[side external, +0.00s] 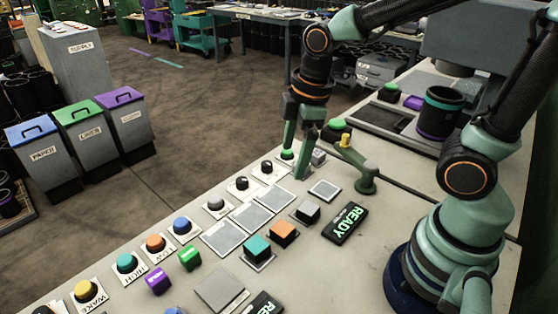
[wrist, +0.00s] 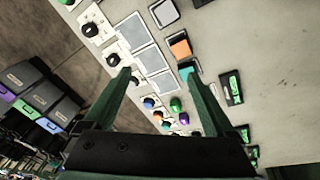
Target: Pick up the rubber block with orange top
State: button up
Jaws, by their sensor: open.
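The rubber block with orange top (side external: 284,231) has dark sides and stands on the grey panel, between a teal-topped block (side external: 257,246) and a grey block (side external: 307,211). In the wrist view the orange block (wrist: 181,47) lies beyond the fingertips, nearer the right finger, with the teal-topped block (wrist: 188,70) close to that fingertip. My gripper (side external: 294,164) is open and empty, pointing down over the far part of the panel, behind the orange block and apart from it. Both fingers also show in the wrist view (wrist: 159,76).
Flat grey plates (side external: 222,238) and a row of coloured knobs (side external: 155,243) line the panel's left side. Open panel lies at the front right.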

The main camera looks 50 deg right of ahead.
notch_tip(320, 180, down, 5)
jog(key=a+n+g, duration=0.2)
jog(key=a+n, duration=0.1)
jog(key=n, duration=0.4)
send_over(285, 226)
notch_tip(285, 226, down, 7)
jog(key=shift+w+f, duration=0.15)
jog(key=shift+f, duration=0.05)
jog(key=f, duration=0.3)
jog(key=shift+s+f, duration=0.25)
jog(key=shift+f, duration=0.05)
jog(key=shift+w+f, duration=0.1)
jog(key=shift+f, duration=0.65)
grip_shut()
jog(key=shift+r, duration=0.15)
